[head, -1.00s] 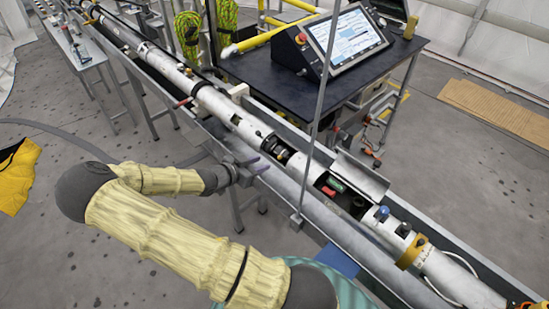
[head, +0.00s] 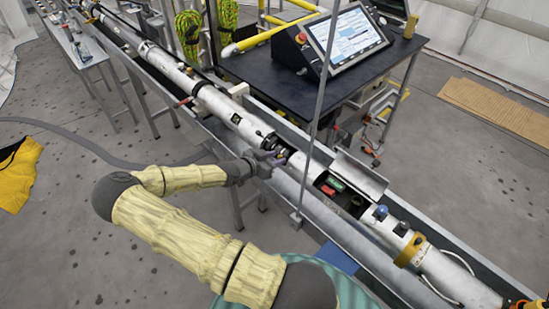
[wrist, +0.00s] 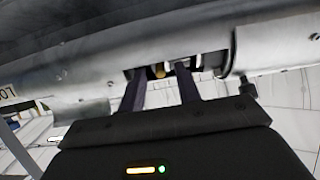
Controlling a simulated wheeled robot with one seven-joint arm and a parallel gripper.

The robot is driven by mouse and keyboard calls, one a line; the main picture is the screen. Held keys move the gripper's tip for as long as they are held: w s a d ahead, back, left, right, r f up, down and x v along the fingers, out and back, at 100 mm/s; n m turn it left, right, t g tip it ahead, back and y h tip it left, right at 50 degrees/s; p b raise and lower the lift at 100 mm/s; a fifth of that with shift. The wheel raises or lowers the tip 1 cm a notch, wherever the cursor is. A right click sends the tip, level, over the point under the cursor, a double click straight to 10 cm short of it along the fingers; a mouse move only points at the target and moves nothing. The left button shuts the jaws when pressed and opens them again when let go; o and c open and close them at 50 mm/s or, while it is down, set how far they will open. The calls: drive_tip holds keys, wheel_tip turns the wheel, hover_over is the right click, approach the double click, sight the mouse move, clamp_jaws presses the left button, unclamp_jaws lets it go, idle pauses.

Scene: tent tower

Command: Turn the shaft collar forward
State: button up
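The long white tube (head: 235,118) lies in a grey trough. It has a dark opening (head: 282,148) in its side with small metal parts in it. In the wrist view the opening shows a brass-coloured part (wrist: 158,71) and silvery ring-like parts (wrist: 194,63); one of these may be the shaft collar, but I cannot tell which. My gripper (head: 270,158) is at the near side of this opening. In the wrist view its two dark fingers (wrist: 160,80) are apart, tips at the opening's lower edge, with the brass part showing between them. I cannot see contact.
A second opening (head: 340,191) with red and green parts lies further right along the tube, its lid (head: 360,172) raised. A thin grey post (head: 316,115) stands just right of my gripper. A dark bench (head: 290,75) with a screen (head: 345,38) is behind.

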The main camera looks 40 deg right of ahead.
sight(288, 150)
clamp_jaws()
drive_tip(key=shift+d+r, duration=0.1)
drive_tip(key=shift+r, duration=0.05)
drive_tip(key=shift+w+d+r+y+p, duration=0.15)
drive_tip(key=shift+r+y+p, duration=0.1)
drive_tip(key=shift+y, duration=0.25)
drive_tip(key=shift+s+d+r+y+p, duration=0.15)
drive_tip(key=shift+r+y+p, duration=0.1)
drive_tip(key=shift+y, duration=0.25)
drive_tip(key=d+r+y+p, duration=0.1)
drive_tip(key=y, duration=0.1)
drive_tip(key=shift+w+d+r+y, duration=0.15)
drive_tip(key=shift+d+r+y, duration=0.05)
drive_tip(key=shift+y, duration=0.2)
drive_tip(key=y, duration=0.1)
drive_tip(key=d+y+p, duration=0.1)
drive_tip(key=shift+d+r+y, duration=0.25)
drive_tip(key=shift+r+y, duration=0.15)
drive_tip(key=shift+w+d+g+y+p, duration=0.15)
drive_tip(key=shift+d+y, duration=0.25)
drive_tip(key=shift+y, duration=0.35)
drive_tip(key=shift+s+d+g+y+p, duration=0.15)
drive_tip(key=shift+d+y, duration=0.2)
drive_tip(key=shift+y, duration=0.35)
drive_tip(key=shift+w+d+g+y+p, duration=0.15)
drive_tip(key=shift+d+y, duration=0.25)
drive_tip(key=shift+y, duration=0.35)
